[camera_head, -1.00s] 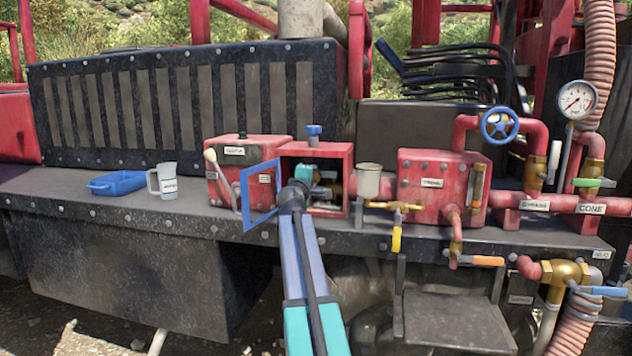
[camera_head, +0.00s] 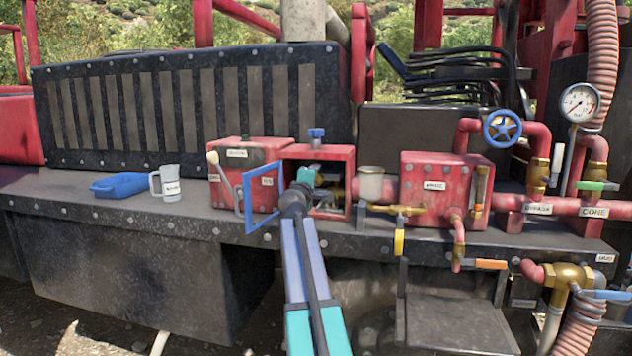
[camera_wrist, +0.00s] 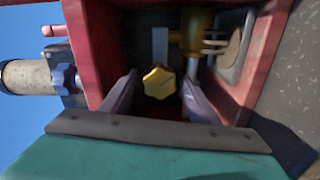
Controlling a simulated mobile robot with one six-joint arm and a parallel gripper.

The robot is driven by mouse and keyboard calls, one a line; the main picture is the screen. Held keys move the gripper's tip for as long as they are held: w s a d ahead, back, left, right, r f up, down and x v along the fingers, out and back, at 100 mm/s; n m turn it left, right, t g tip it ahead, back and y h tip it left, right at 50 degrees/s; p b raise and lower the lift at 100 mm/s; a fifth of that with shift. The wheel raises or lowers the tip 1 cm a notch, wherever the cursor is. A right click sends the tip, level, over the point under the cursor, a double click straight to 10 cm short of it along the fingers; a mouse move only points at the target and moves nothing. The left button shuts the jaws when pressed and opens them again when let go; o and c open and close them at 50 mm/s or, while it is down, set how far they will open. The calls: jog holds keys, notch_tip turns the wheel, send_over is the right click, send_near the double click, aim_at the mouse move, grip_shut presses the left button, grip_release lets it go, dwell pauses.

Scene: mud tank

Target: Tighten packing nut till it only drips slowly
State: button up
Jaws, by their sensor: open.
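A brass star-shaped nut or knob (camera_wrist: 158,82) shows inside the red box in the wrist view; I cannot tell for sure that it is the packing nut. My gripper (camera_wrist: 161,78) is open, with one finger on each side of it and a visible gap to both fingers. Behind it is a brass fitting (camera_wrist: 196,32) on a stem. In the head view, my gripper (camera_head: 308,177) reaches into the open front of the red box (camera_head: 318,151) and hides part of the brass parts inside. No drip can be made out.
The blue-framed door (camera_head: 247,208) stands open just left of my arm. A blue knob (camera_head: 316,134) tops the box. A cup (camera_head: 370,184) and brass valve (camera_head: 398,210) sit to its right. A blue tray (camera_head: 120,185) and white jug (camera_head: 168,183) stand left.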

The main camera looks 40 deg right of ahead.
jog(key=b+v, duration=0.1)
jog(key=v, duration=1.2)
jog(key=shift+a, duration=0.25)
jog(key=shift+f, duration=0.1)
dwell(0.3)
